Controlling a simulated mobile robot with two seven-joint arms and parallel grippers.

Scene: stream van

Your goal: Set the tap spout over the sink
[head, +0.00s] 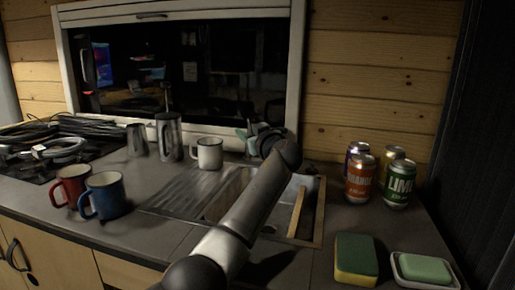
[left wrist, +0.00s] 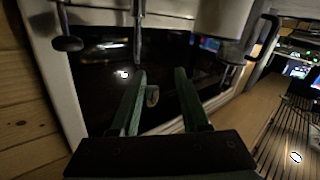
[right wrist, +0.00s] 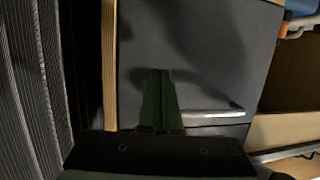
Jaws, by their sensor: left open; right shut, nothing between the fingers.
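The sink (head: 298,226) is set in the counter, with a wooden board along its right side. My left arm crosses over the sink and hides part of it. My left gripper (head: 246,141) is open behind the sink, near the window. In the left wrist view, which is upside down, its fingers (left wrist: 162,95) point at the dark window. A thin metal upright (left wrist: 138,35), seemingly the tap, shows just beyond the fingertips; I cannot tell which way its spout faces. A small pale piece shows between the fingers. My right gripper (right wrist: 158,100) is shut and empty before a grey panel.
A white mug (head: 207,153) stands left of the left gripper, close to the sink. Metal jugs (head: 168,137), a red mug (head: 73,186) and a blue mug (head: 106,195) stand further left. Cans (head: 361,178), a sponge (head: 356,258) and a soap dish (head: 425,269) are on the right.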

